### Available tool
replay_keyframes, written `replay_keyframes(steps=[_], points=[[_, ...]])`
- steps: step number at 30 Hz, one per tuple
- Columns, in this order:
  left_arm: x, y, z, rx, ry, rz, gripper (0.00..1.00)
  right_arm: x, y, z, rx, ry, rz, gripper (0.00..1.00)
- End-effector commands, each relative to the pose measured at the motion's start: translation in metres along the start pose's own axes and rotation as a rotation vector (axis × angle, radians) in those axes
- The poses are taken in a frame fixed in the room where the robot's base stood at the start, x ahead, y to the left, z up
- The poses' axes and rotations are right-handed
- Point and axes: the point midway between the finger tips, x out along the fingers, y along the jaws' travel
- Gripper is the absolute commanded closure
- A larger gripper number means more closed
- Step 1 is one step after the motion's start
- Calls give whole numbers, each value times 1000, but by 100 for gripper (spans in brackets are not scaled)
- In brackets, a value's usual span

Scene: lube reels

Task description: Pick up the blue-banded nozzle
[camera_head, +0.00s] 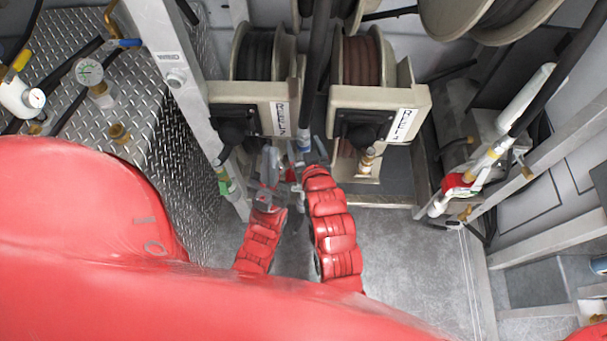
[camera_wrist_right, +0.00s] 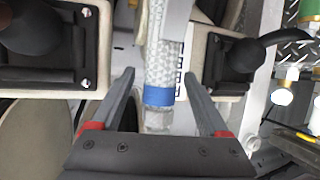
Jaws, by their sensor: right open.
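The blue-banded nozzle (camera_wrist_right: 159,96) is in the middle of the right wrist view, under a pale braided sleeve. In the head view its blue band (camera_head: 303,145) shows small below a black hose. My right gripper (camera_wrist_right: 160,72) is open, with one dark finger on each side of the nozzle. No finger visibly touches it. In the head view my right gripper (camera_head: 312,158) is at the nozzle, partly hidden among grey parts. My left gripper (camera_head: 270,178) is just left of it; its fingers are too small and cluttered to tell open from shut.
Two hose reels (camera_head: 257,55) (camera_head: 362,60) with beige housings stand behind the grippers. A green-banded nozzle (camera_head: 225,183) is at left, a bronze-coloured one (camera_head: 367,158) and a red-banded one (camera_head: 458,182) at right. Grey floor (camera_head: 405,250) is clear at lower right.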

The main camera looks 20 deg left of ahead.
Motion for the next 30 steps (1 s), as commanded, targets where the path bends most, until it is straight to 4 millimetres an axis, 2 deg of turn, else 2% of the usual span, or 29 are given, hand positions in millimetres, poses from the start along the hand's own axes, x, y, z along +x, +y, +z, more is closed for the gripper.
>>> replay_keyframes(steps=[7,20,30], points=[[0,0,0,0,0,0,100,1,0,1,0,-1,0,21],[0,0,0,0,0,0,100,1,0,0,0,-1,0,99],[0,0,0,0,0,0,100,1,0,0,0,-1,0,100]])
